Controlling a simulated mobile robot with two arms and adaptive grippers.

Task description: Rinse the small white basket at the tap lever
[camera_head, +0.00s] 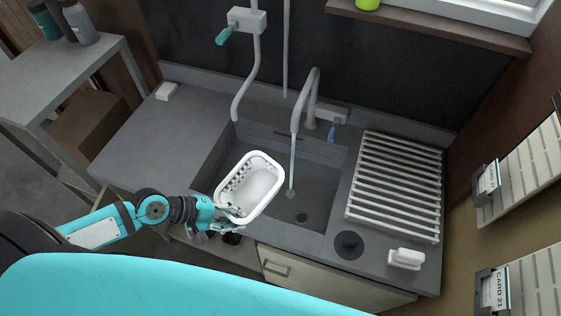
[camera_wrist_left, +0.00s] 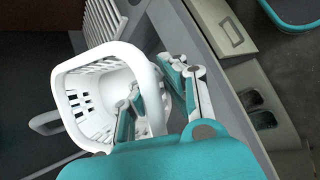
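The small white basket (camera_head: 262,184) is held over the left part of the sink (camera_head: 312,212), its open top facing up in the head view. My left gripper (camera_head: 236,211) is at the basket's near rim. In the left wrist view, the fingers of the gripper (camera_wrist_left: 158,82) straddle the wall of the basket (camera_wrist_left: 78,92), one inside and one outside. The tap (camera_head: 312,95) runs a thin water stream (camera_head: 292,165) just right of the basket. A small blue tap lever (camera_head: 332,132) is beside the tap's base. My right gripper is not in view.
A second spout with a teal lever (camera_head: 224,36) hangs from the wall at back left. A slatted white rack (camera_head: 398,185) lies right of the sink. A dark round fitting (camera_head: 349,244) and a white block (camera_head: 406,258) are at front right. The left counter is mostly clear.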

